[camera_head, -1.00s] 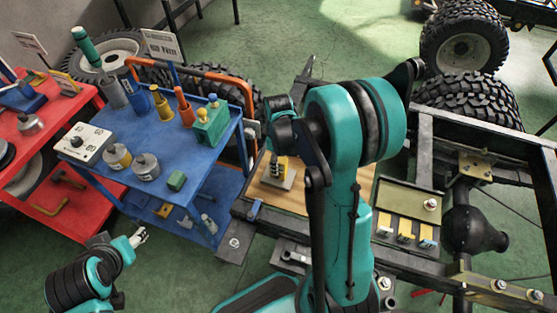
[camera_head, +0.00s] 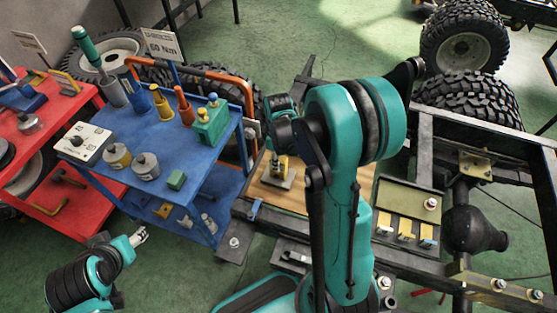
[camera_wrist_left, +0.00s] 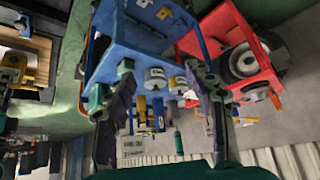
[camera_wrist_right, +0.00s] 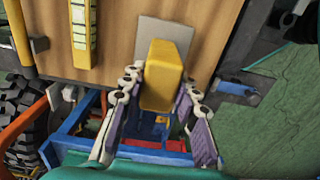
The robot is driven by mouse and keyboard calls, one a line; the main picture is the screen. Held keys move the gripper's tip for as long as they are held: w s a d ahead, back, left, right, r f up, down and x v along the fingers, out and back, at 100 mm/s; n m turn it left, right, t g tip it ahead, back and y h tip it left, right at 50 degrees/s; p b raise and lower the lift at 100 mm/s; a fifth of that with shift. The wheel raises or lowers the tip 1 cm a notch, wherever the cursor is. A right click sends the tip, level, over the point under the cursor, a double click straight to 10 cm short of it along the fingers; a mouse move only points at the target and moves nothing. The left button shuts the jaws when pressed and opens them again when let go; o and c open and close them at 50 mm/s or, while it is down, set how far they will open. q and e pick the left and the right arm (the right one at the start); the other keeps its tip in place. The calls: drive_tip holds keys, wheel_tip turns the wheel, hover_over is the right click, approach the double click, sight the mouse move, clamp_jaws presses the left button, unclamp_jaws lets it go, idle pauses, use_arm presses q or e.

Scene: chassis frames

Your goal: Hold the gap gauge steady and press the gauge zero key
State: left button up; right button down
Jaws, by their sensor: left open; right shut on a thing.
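A yellow block (camera_wrist_right: 167,75) sits between the fingers of my right gripper (camera_wrist_right: 158,98), which is shut on it. I take it to be the gap gauge; no key can be made out on it. In the head view this yellow block (camera_head: 282,165) stands over a grey plate (camera_head: 270,179) on a wooden board, partly hidden by the right gripper (camera_head: 279,160). My left gripper (camera_head: 141,236) is open and empty, low in front of the blue cart. Its spread fingers (camera_wrist_left: 164,100) also show in the left wrist view.
The blue cart (camera_head: 207,150) holds a white box with dark knobs (camera_head: 83,143), weights, cups and a green block. A red cart (camera_head: 52,160) stands to the left. Metal chassis rails (camera_head: 450,130) and a tray with yellow-topped blocks (camera_head: 407,207) lie to the right.

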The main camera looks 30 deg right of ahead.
use_arm(q)
clamp_jaws()
idle(1.3)
